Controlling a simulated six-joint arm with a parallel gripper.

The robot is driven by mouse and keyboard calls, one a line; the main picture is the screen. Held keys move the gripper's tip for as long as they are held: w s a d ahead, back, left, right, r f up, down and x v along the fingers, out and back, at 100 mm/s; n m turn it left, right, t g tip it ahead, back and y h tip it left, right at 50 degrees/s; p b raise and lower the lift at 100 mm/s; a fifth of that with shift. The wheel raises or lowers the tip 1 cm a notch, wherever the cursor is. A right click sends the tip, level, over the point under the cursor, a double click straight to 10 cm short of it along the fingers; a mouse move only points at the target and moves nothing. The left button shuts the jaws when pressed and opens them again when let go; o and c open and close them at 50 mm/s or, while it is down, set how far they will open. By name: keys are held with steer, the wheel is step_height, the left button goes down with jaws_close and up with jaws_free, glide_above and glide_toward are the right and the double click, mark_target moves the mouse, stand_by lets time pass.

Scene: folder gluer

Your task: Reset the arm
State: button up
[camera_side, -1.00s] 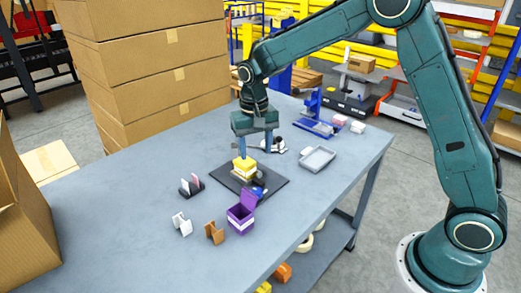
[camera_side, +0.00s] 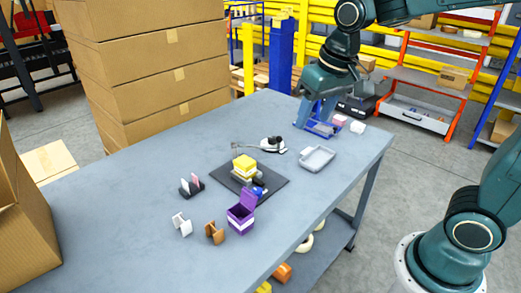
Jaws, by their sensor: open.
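My gripper (camera_side: 318,112) is in the upper right of the side view, above the far end of the table, in front of a blue stand (camera_side: 322,128). Its two blue fingers point down and are apart, with nothing seen between them. A yellow box (camera_side: 244,163) sits on a grey piece on the dark mat (camera_side: 271,190) in the middle of the table. A small blue item (camera_side: 259,191) lies on the mat near it. A purple box (camera_side: 241,218) with its lid up stands at the mat's front edge.
The grey table (camera_side: 120,215) also holds a grey tray (camera_side: 317,158), a dark holder with cards (camera_side: 191,185), a white stand (camera_side: 182,225), a brown stand (camera_side: 214,232) and a white-and-black tool (camera_side: 268,146). Stacked cartons (camera_side: 150,60) rise behind the table.

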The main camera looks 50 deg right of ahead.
steer(key=s+n+t, duration=0.2)
steer(key=s, duration=1.3)
steer(key=shift+d+r+t, duration=0.3)
steer(key=shift+d, duration=0.1)
